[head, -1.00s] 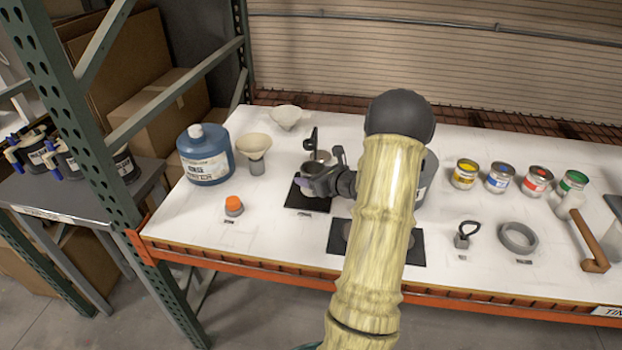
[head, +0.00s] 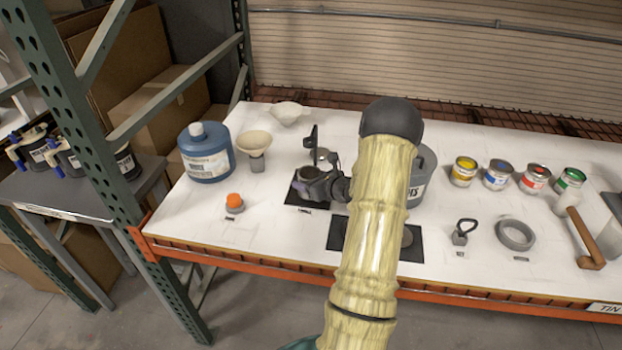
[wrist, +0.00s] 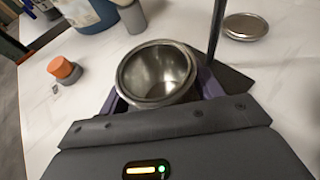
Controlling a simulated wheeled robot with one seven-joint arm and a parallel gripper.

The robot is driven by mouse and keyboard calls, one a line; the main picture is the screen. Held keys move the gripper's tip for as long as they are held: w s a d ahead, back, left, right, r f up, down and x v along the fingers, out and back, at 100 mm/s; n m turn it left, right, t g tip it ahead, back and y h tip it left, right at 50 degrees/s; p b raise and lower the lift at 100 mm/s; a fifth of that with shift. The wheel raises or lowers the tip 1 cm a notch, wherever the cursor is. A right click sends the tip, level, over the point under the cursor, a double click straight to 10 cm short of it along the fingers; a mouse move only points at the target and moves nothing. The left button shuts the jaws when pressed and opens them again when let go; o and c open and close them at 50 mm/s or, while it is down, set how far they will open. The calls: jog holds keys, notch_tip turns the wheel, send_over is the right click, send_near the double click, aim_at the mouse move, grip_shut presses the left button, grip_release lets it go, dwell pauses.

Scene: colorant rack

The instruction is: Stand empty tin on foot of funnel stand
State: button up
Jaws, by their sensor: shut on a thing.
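The empty tin (wrist: 158,75) is an open, bare-metal can, upright, with its hollow inside showing in the wrist view. My gripper (head: 309,182) is shut on it, with purple finger pads at its sides. In the head view the tin (head: 308,172) is over the black foot (head: 297,202) of the funnel stand, in front of its dark upright post (head: 314,145). The foot (wrist: 234,80) and post (wrist: 216,30) also show in the wrist view, right of the tin. The tin's bottom is hidden, so I cannot tell whether it touches the foot.
A beige funnel (head: 254,142) and a blue jug (head: 205,152) stand left of the stand. An orange-capped item (head: 234,203) sits in front. A shiny metal disc (wrist: 246,26) lies behind the stand. Several paint tins (head: 497,175) stand right. A black mat (head: 345,232) lies near the front edge.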

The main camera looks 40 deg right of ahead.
jog(key=shift+f, duration=0.2)
jog(key=o, duration=1)
jog(key=shift+r, duration=0.1)
jog(key=shift+r, duration=0.15)
jog(key=b+v, duration=0.2)
jog(key=v, duration=1)
jog(key=shift+a, duration=0.1)
